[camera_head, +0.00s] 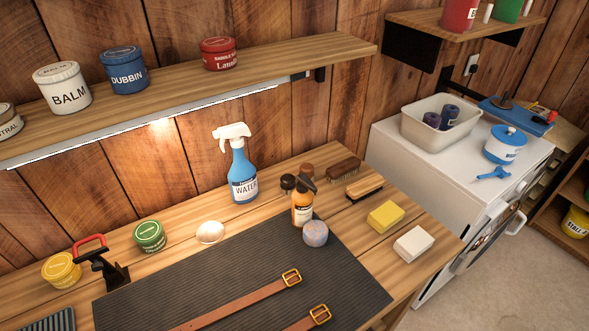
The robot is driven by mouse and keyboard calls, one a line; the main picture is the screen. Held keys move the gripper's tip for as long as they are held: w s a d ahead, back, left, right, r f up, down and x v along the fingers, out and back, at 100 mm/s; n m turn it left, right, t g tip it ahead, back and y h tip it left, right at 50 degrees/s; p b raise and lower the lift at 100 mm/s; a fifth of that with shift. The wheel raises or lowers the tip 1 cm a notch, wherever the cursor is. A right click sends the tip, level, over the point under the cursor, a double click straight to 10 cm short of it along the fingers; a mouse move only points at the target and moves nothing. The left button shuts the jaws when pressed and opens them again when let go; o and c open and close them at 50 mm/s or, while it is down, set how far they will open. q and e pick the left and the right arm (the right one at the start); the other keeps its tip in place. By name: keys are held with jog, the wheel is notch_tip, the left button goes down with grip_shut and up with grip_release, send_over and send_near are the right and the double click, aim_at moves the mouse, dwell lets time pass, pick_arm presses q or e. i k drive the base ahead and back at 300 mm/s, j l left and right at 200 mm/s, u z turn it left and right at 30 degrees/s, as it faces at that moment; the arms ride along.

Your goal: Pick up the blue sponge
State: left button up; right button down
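A round, mottled blue-grey piece (315,234), which looks like the blue sponge, sits near the back right edge of the dark ribbed mat (240,275). It is just in front of an orange bottle with a dark top (302,208). A yellow block like a sponge (385,217) and a white block (413,244) lie on the bare wood to its right. Neither of my grippers is in view.
A blue and white spray bottle (241,170), brushes (365,187) and a green tin (149,236) stand along the workbench's back. Brown straps (250,299) lie on the mat. A shelf (180,85) with tins overhangs. A white appliance (440,160) bears a tub (415,128).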

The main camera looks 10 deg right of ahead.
aim_at(315, 233)
jog(key=u, duration=1.05)
jog(key=k+l+u, duration=0.75)
jog(key=k+l, duration=0.4)
jog(key=k, duration=0.1)
